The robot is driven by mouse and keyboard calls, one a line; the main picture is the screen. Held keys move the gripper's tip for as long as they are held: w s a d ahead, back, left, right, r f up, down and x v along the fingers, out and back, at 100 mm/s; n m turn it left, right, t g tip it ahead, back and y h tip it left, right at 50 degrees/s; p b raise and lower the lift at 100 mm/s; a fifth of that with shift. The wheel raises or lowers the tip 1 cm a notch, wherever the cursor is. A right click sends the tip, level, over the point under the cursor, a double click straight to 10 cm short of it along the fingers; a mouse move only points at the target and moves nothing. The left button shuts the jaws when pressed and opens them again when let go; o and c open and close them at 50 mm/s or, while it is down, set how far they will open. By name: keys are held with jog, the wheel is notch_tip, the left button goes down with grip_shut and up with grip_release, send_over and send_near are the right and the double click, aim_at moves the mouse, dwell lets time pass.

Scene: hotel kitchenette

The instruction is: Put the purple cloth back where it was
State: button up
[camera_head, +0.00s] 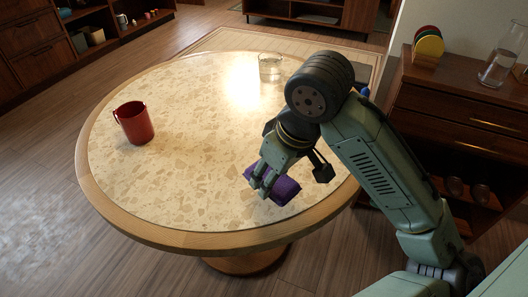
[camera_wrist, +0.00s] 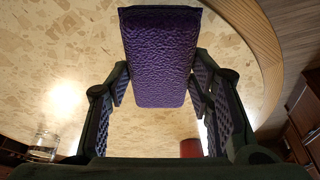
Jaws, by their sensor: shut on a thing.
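The purple cloth (camera_head: 280,190) is a small folded bundle at the right front of the round table (camera_head: 160,232). My gripper (camera_head: 262,184) is over this part of the table and shut on the cloth. In the wrist view the cloth (camera_wrist: 160,58) reaches out between the two fingers of my gripper (camera_wrist: 160,88), with its textured face toward the camera. I cannot tell whether the cloth touches the tabletop or hangs just above it.
A red mug (camera_head: 134,123) stands at the table's left. A clear glass (camera_head: 270,67) stands at the back. The table's middle is bare. A wooden cabinet (camera_head: 470,105) at the right holds colored discs (camera_head: 428,44) and a glass carafe (camera_head: 497,68).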

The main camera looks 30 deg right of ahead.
jog(key=w+d, duration=0.2)
jog(key=w, duration=0.2)
jog(key=w+d+f+p, duration=0.1)
jog(key=w+d, duration=0.1)
jog(key=w, duration=0.3)
jog(key=w+d+p, duration=0.1)
jog(key=w, duration=0.3)
jog(key=shift+w+d+f, duration=0.15)
jog(key=shift+w+d, duration=0.15)
jog(key=shift+d, duration=0.1)
jog(key=x, duration=0.2)
jog(key=p, duration=0.1)
jog(key=shift+d+f, duration=0.25)
jog(key=shift+f, duration=0.65)
jog(key=shift+f, duration=0.1)
jog(key=o, duration=1.1)
jog(key=b+v, duration=0.1)
jog(key=v, duration=1.1)
